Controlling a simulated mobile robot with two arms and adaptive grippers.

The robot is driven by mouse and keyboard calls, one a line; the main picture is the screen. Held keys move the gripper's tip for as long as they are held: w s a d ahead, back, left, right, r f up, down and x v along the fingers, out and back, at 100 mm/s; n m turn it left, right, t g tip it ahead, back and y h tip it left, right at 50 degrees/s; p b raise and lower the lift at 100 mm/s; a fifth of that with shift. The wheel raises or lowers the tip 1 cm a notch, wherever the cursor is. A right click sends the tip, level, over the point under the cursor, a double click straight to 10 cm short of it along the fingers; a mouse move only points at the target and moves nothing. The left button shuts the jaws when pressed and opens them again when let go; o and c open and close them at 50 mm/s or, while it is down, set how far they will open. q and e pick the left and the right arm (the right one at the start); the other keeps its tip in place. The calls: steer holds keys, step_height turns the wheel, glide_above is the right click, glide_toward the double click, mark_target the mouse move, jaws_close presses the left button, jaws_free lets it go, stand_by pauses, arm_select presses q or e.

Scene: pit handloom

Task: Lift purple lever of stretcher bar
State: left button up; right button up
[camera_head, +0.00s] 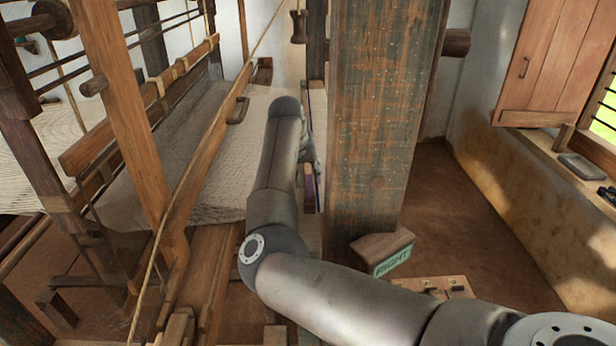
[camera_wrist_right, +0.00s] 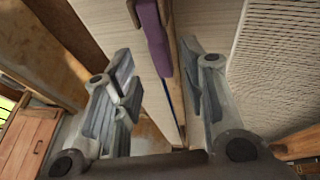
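The purple lever (camera_wrist_right: 153,40) shows in the wrist view as a long flat piece lying along the wooden stretcher bar (camera_wrist_right: 177,80). In the head view a small purple strip of the lever (camera_head: 309,186) shows just right of my forearm. My right gripper (camera_wrist_right: 157,52) is open, with one finger on each side of the bar and lever. I see no clear contact between the fingers and the lever. In the head view my right gripper (camera_head: 307,158) is mostly hidden behind my own arm. My left gripper is not in view.
Woven cloth (camera_head: 230,190) spreads left of my arm, beside the loom's wooden frame (camera_head: 125,125). A thick worn post (camera_head: 380,110) stands close on the right. A wooden block labelled RIGHT (camera_head: 385,250) sits at its foot. Brown floor is open farther right.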

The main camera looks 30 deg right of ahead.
mark_target(308, 183)
steer(key=shift+p+x, duration=0.4)
steer(key=shift+x, duration=1.55)
steer(key=shift+a, duration=0.15)
jaws_close()
